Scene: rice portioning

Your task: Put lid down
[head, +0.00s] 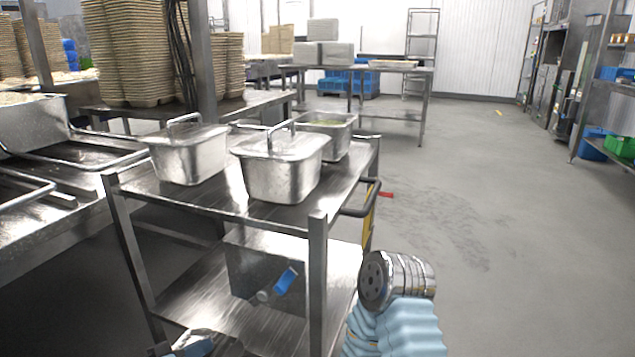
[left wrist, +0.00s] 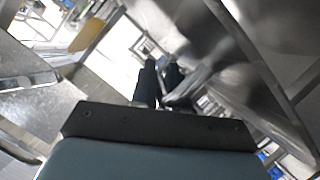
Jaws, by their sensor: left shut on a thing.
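Three metal tubs stand on the steel cart. The left tub (head: 190,155) and the front tub (head: 283,175) each have a lid with a raised bar handle, the left lid (head: 185,136) and the front lid (head: 283,145). The back tub (head: 338,142) is open at least in part and shows greenish contents. My left gripper (head: 190,347) is low at the bottom edge of the head view, below the tubs and partly cut off. In the left wrist view its dark fingers (left wrist: 158,82) are close together on something too unclear to name. My right gripper is out of view.
The cart's top (head: 220,192) has bare room in front of the tubs. A metal box (head: 250,262) and a blue-handled item (head: 286,280) show around the lower shelf. Stacked trays (head: 130,50) stand behind at the left. The floor at the right is clear.

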